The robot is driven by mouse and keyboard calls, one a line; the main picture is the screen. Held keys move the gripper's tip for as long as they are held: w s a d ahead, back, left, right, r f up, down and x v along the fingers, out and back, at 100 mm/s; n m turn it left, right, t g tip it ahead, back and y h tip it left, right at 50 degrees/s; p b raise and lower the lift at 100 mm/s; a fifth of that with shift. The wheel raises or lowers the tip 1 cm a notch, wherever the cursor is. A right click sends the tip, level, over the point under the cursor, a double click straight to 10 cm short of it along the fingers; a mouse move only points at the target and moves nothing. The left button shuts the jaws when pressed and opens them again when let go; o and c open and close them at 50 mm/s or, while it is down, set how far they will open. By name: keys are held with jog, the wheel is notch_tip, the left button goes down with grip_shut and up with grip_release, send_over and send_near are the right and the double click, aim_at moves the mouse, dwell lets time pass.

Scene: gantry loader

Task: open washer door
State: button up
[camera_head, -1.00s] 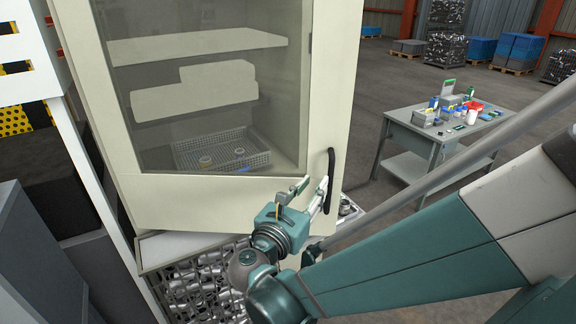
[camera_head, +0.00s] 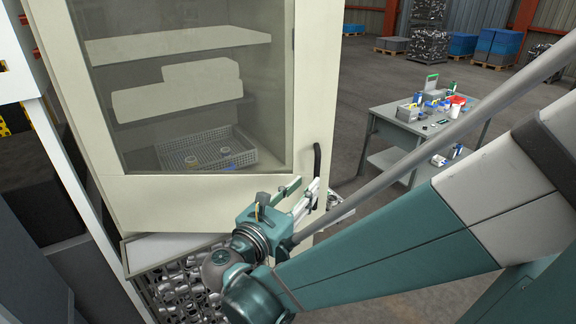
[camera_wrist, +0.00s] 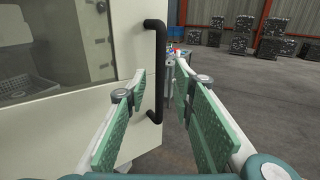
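The washer door (camera_head: 215,203) is a cream panel with a large glass window. A black upright bar handle (camera_head: 317,175) is on its right side. It also shows in the wrist view (camera_wrist: 161,70). My gripper (camera_head: 305,192) is open beside the lower part of the handle. In the wrist view the handle stands between the two fingers of my gripper (camera_wrist: 161,80), nearer the left one. No grip on it shows, and the exact depth and any contact are unclear.
Behind the glass are a shelf (camera_head: 180,46) and a wire basket (camera_head: 250,156). A bin of metal parts (camera_head: 175,285) is below the door. A grey table (camera_head: 385,115) with small items stands to the right. Open floor (camera_head: 350,75) lies between the washer and the pallets.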

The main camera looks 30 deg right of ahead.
aim_at(315, 176)
jog(key=shift+x, duration=3.65)
grip_shut()
